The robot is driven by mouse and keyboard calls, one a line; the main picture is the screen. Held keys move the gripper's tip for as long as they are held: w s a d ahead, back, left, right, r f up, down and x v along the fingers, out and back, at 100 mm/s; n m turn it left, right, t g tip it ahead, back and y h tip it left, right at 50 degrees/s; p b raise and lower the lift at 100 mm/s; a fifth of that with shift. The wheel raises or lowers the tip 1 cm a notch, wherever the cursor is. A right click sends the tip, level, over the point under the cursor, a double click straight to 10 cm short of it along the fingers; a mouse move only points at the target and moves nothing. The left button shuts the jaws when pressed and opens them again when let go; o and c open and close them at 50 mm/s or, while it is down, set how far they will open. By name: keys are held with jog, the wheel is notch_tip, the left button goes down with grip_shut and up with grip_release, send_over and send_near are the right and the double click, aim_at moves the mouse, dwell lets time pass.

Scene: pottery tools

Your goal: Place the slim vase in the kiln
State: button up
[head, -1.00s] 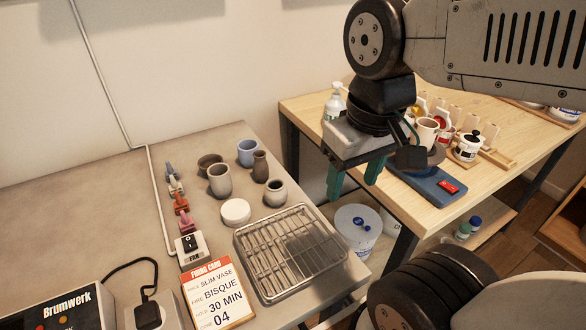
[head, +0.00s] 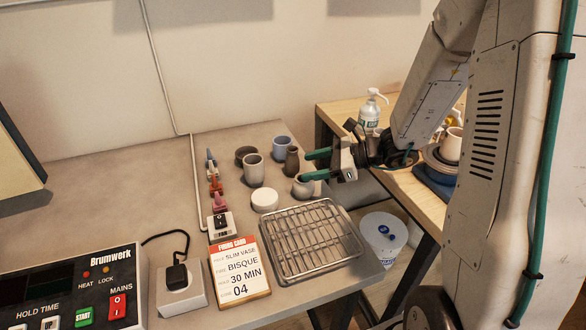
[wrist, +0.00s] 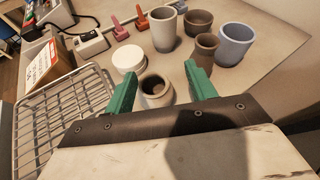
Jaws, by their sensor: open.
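The slim vase is most likely the narrow dark brown pot (head: 291,161), standing upright among other pots; it also shows in the wrist view (wrist: 204,50). My gripper (head: 306,166) is open and empty at the table's right side, its green fingers pointing left. In the wrist view the open fingers (wrist: 161,80) have a small round grey pot (wrist: 156,90) between or just beyond them; contact cannot be told. The brown vase stands farther on, beyond the right finger. A cream and dark body (head: 18,150) at the left edge may be part of the kiln.
A wider grey cup (head: 253,171), dark bowl (head: 246,155), blue cup (head: 282,147) and white lid-like disc (head: 264,200) stand close by. A wire rack tray (head: 311,240), firing card (head: 240,270) and Brumwerk control box (head: 75,285) fill the front. Free table lies left (head: 110,190).

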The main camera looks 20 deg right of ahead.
aim_at(292, 162)
jog(key=w+d+r+m+t+h, duration=0.1)
jog(key=w+d+m+t, duration=0.2)
jog(key=w+m, duration=0.1)
jog(key=x, duration=0.8)
jog(key=shift+w+f, duration=0.1)
jog(key=shift+d, duration=0.1)
jog(key=c, duration=1.2)
